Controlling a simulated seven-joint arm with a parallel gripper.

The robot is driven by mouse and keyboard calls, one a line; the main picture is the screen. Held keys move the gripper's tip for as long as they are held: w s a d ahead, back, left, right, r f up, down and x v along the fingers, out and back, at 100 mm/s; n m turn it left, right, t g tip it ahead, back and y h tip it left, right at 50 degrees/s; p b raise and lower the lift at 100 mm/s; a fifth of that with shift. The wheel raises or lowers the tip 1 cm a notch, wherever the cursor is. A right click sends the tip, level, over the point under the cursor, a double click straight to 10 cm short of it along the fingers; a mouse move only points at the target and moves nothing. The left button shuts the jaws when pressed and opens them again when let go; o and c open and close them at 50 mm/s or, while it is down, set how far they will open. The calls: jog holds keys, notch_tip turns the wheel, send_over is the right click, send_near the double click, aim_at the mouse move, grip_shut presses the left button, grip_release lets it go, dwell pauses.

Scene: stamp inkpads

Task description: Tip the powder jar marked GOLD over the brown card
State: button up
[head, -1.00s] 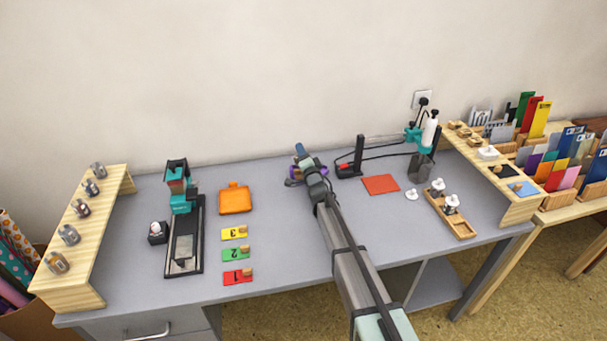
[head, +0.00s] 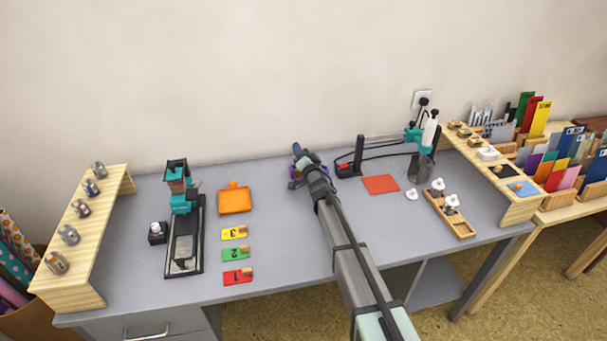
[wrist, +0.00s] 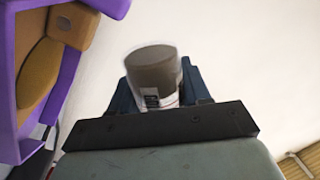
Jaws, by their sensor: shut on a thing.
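My gripper (wrist: 163,88) is shut on a small clear jar (wrist: 152,68) with a dark brownish-grey end and a white label with black marks. The label's word is too small to read. In the head view my gripper (head: 298,152) is over the back middle of the desk, and the jar cannot be made out there. A purple frame (wrist: 88,75) with tan-brown parts (wrist: 42,75) inside stands close to the left of the jar in the wrist view. I cannot tell whether one of these is the brown card. My arm mostly hides the frame in the head view.
A teal and black press (head: 183,220), an orange pad (head: 235,199) and numbered cards (head: 236,254) stand left of my arm. A red-orange sheet (head: 380,184) and a wooden tray (head: 463,228) are to the right. The wall is close behind.

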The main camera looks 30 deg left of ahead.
jog(key=n, duration=0.2)
jog(key=r+n, duration=0.1)
jog(key=n, duration=0.1)
jog(key=shift+s+r+n+g, duration=0.1)
jog(key=shift+n+g, duration=0.2)
jog(key=shift+g, duration=0.1)
jog(key=n, duration=0.5)
jog(key=shift+r+n, duration=0.3)
